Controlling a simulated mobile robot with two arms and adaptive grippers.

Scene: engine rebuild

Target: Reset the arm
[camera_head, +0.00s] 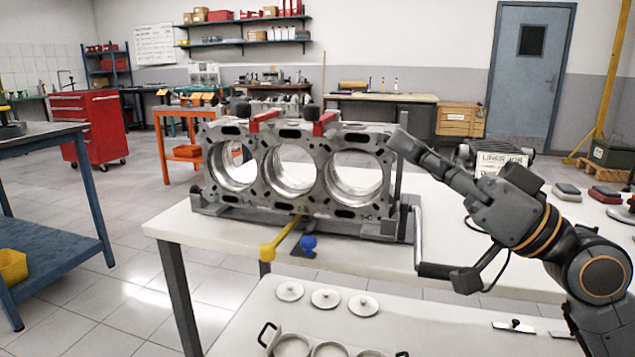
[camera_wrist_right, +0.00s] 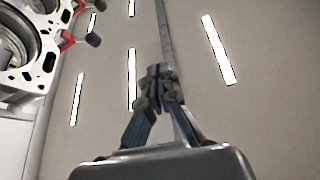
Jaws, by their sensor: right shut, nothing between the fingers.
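My right arm comes in from the right in the head view, and its gripper (camera_head: 405,146) is beside the upper right corner of the engine block (camera_head: 305,203). I cannot tell from the head view whether it touches the block. In the right wrist view the gripper (camera_wrist_right: 157,72) points up toward the ceiling, with its fingers together and nothing between them. The block also shows at the left edge of the wrist view (camera_wrist_right: 50,62). It stands on a fixture on the white table, with three large bores facing me. My left gripper is not in view.
The white table (camera_head: 195,233) has a crank handle (camera_head: 418,240) near my right arm. A yellow lever (camera_head: 268,247) and a blue knob (camera_head: 308,242) project in front of the block. A lower shelf holds round discs (camera_head: 326,299). A blue table (camera_head: 50,262) stands left, with open floor between.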

